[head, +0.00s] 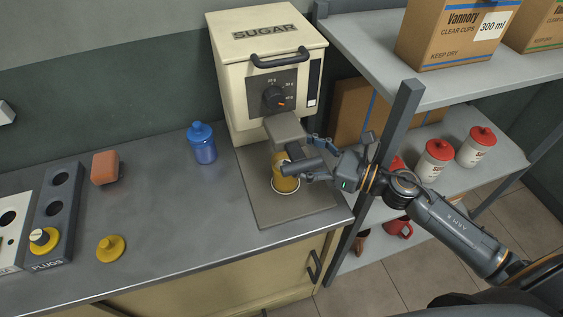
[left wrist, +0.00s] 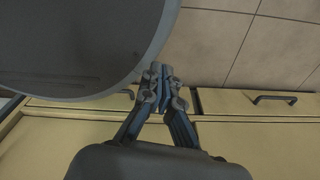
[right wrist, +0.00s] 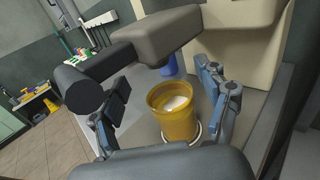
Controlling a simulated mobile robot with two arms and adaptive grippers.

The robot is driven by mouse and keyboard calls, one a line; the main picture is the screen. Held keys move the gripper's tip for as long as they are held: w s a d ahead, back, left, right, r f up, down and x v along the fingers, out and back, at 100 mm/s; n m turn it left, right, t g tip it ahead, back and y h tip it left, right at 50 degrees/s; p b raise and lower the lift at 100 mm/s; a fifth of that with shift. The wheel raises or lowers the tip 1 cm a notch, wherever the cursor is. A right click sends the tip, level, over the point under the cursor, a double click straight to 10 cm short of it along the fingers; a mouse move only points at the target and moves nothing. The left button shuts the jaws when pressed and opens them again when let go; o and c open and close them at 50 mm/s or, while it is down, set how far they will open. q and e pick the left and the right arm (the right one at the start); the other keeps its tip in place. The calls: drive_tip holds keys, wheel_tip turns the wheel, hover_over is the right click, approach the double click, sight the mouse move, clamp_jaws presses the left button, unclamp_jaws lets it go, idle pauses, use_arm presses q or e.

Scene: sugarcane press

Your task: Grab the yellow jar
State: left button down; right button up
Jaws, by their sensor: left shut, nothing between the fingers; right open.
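The yellow jar (head: 284,183) stands upright on the base of the sugar dispenser, under its spout. Its open top faces up in the right wrist view (right wrist: 174,124), and something white lies inside. My right gripper (head: 312,158) is at the jar's right side in the head view. In the right wrist view its fingers (right wrist: 155,92) are spread apart, with the jar just ahead between them and no clear contact. The spout and gripper partly hide the jar in the head view. My left gripper (left wrist: 160,74) is shut and empty in the left wrist view, low before the cabinet front.
The cream sugar dispenser (head: 262,58) has a grey spout (head: 285,130) close above the jar; a dark cylindrical part (right wrist: 86,92) sits near my right fingers. A blue jar (head: 203,146) stands left. A shelf (head: 475,147) with red-lidded jars is right. The counter's middle is clear.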

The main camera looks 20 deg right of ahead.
wheel_tip(320, 180, down, 7)
drive_tip(key=shift+f+b, duration=0.1)
drive_tip(key=shift+b, duration=0.25)
drive_tip(key=shift+w+a+f+p, duration=0.25)
drive_tip(key=shift+w+a+p, duration=0.05)
drive_tip(key=shift+w+a, duration=0.5)
drive_tip(key=shift+a, duration=0.1)
drive_tip(key=p+x, duration=0.1)
drive_tip(key=x, duration=0.3)
drive_tip(key=shift+w+a+p, duration=0.25)
drive_tip(key=shift+w+p, duration=0.05)
drive_tip(key=shift+w+a+f, duration=0.1)
drive_tip(key=shift+w+a, duration=0.05)
drive_tip(key=shift+a, duration=0.05)
use_arm(q)
drive_tip(key=shift+s+r, duration=0.35)
drive_tip(key=shift+r, duration=0.4)
use_arm(e)
clamp_jaws()
